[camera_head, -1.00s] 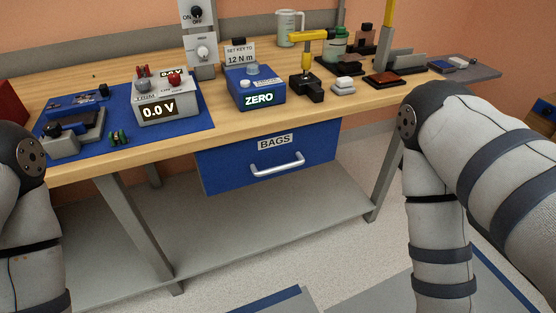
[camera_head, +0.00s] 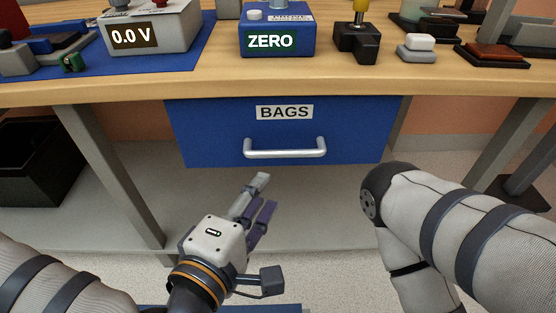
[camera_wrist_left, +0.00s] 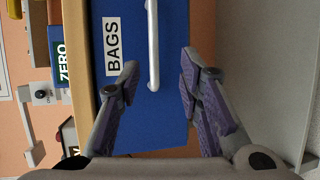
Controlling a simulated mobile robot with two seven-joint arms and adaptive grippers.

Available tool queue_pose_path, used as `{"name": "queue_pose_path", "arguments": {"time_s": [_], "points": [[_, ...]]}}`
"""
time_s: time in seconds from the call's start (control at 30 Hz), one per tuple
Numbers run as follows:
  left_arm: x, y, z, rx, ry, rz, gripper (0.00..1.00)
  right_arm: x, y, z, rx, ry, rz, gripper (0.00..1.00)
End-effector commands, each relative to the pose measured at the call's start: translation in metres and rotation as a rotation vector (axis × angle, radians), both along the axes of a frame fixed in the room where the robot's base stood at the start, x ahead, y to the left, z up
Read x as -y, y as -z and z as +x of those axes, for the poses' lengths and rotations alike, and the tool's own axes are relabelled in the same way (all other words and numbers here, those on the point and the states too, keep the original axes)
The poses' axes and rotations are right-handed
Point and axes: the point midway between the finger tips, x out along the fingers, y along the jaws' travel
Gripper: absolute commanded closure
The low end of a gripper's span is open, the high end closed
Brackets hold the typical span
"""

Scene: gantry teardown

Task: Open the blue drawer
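The blue drawer (camera_head: 350,130) hangs under the bench top, its front close beneath the bench edge, and looks shut. It carries a white BAGS label (camera_head: 284,112) and a silver bar handle (camera_head: 285,154). My left gripper (camera_head: 264,194) is below and a little left of the handle, apart from it, with its fingers spread. In the left wrist view the open fingers (camera_wrist_left: 160,68) point at the drawer front (camera_wrist_left: 175,110), and the handle (camera_wrist_left: 153,45) shows between and beyond them. Nothing is held. My right arm shows at the right, but its gripper is out of view.
The wooden bench top (camera_head: 225,82) holds a ZERO box (camera_head: 277,40), a 0.0 V meter (camera_head: 150,32) and other items. Bench legs (camera_head: 110,175) flank the drawer. A grey lower shelf (camera_head: 310,195) lies beneath. A black bin (camera_head: 38,165) stands at left.

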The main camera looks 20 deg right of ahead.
Motion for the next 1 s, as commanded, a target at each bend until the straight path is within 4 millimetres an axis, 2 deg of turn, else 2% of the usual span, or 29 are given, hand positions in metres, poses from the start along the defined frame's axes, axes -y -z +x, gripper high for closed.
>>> {"name": "queue_pose_path", "arguments": {"time_s": [0.17, 0.4, 0.6, 0.77, 0.97, 1.0], "points": [[0.008, -0.005, 0.015, 0.016, -0.017, -0.023, 0.67, 0.0, 0.002, -0.001, -0.004, -0.001, 0.001, 0.6], [0.045, 0.007, 0.061, 0.014, -0.015, -0.021, 0.67, 0.0, 0.007, -0.003, -0.011, -0.001, 0.001, 0.6], [0.068, 0.014, 0.089, 0.013, -0.014, -0.019, 0.67, 0.0, 0.01, -0.005, -0.015, -0.001, 0.001, 0.6], [0.074, 0.016, 0.097, 0.012, -0.013, -0.019, 0.67, 0.0, 0.011, -0.005, -0.016, -0.001, 0.001, 0.6], [0.075, 0.015, 0.097, 0.012, -0.013, -0.019, 0.67, 0.0, 0.011, -0.005, -0.016, -0.001, 0.001, 0.6], [0.075, 0.016, 0.097, 0.012, -0.013, -0.019, 0.74, 0.0, 0.011, -0.005, -0.016, -0.001, 0.001, 0.6]]}}
